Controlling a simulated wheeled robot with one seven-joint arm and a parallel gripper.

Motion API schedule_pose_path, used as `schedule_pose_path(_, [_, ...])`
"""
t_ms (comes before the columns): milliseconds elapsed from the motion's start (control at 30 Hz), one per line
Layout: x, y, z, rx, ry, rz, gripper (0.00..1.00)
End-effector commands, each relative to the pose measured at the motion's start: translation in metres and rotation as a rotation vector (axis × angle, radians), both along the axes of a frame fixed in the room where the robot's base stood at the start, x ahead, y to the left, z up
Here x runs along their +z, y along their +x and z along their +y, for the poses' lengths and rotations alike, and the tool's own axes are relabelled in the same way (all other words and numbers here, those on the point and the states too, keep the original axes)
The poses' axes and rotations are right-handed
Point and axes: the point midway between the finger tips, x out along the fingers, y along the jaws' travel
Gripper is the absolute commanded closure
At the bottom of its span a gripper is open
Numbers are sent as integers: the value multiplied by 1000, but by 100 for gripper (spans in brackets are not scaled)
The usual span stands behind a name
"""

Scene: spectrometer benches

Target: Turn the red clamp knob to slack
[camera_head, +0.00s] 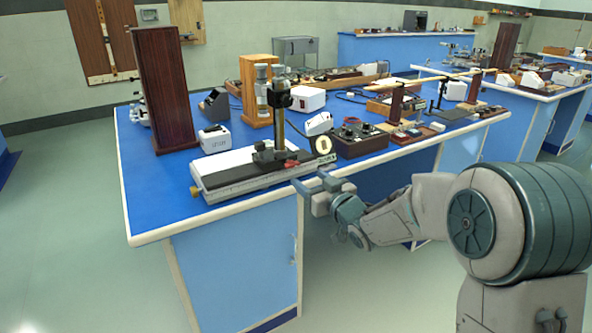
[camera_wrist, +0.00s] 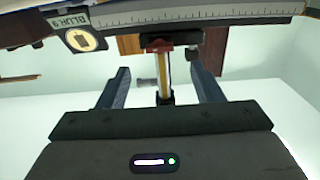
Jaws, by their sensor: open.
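The red clamp knob (camera_head: 291,164) is at the foot of the dark upright carriage (camera_head: 270,152), on the front side of the scaled rail (camera_head: 240,184).
A round pale disc with a label (camera_head: 323,145) stands right of the carriage; it also shows in the wrist view (camera_wrist: 80,40). A dark control box (camera_head: 359,138) is behind it. A tall dark wooden block (camera_head: 165,90) stands at left. The blue bench top (camera_head: 150,205) is clear at front left.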

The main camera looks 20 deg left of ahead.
Motion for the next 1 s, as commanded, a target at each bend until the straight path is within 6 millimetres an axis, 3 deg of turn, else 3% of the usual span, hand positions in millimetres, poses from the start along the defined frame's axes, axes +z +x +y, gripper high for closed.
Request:
schedule_pose_path(200, [-1, 27, 32, 1, -1, -1, 40])
schedule_pose_path(400, [-1, 44, 51, -1, -1, 0, 40])
schedule_pose_path(867, [0, 51, 59, -2, -2, 1, 40])
schedule_pose_path(1000, [0, 51, 59, -2, -2, 1, 73])
